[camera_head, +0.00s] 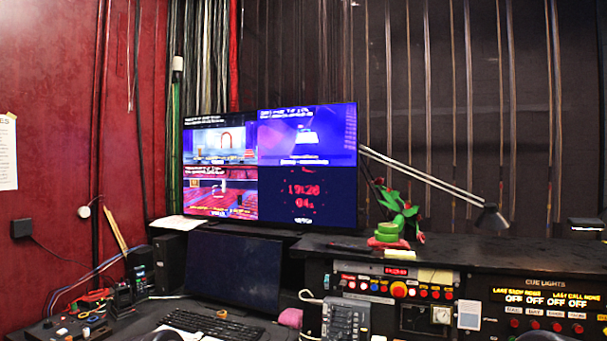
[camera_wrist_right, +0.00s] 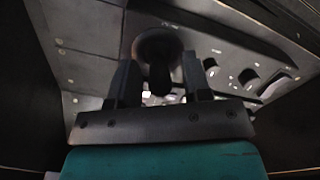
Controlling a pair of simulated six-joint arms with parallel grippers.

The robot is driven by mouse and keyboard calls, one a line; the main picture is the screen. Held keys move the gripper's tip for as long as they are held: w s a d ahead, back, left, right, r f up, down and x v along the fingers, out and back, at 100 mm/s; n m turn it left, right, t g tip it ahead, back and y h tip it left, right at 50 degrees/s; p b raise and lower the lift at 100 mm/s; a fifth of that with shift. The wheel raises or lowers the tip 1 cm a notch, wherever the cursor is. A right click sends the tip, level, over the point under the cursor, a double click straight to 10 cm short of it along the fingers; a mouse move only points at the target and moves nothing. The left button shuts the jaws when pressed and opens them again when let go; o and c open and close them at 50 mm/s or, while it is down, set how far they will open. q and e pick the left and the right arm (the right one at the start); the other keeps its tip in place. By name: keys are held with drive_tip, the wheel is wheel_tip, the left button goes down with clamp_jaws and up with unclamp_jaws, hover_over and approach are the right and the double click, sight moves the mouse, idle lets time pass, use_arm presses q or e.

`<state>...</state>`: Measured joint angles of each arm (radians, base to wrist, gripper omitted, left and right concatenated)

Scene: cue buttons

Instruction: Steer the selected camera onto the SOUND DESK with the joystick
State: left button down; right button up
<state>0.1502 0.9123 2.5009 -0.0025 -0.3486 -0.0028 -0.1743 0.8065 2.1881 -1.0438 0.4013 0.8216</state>
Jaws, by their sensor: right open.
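The small captions are too blurred to read, so I cannot tell which camera is selected. In the right wrist view, my right gripper (camera_wrist_right: 158,82) is open, one finger on each side of a dark round-topped stick (camera_wrist_right: 157,45), apparently the joystick. I cannot tell whether the fingers touch it. The joystick cannot be made out in the head view. My left gripper is not in view.
A dark screen (camera_head: 234,267) and keyboard (camera_head: 212,325) stand in the middle. A cue-light panel (camera_head: 545,300) is at the right, with a button panel (camera_head: 395,287) beside it. A desk lamp (camera_head: 490,216) arches above. Pale round and oval parts (camera_wrist_right: 248,76) lie right of the stick.

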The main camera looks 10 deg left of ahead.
drive_tip(key=shift+c, duration=0.4)
drive_tip(key=c, duration=0.4)
idle(0.4)
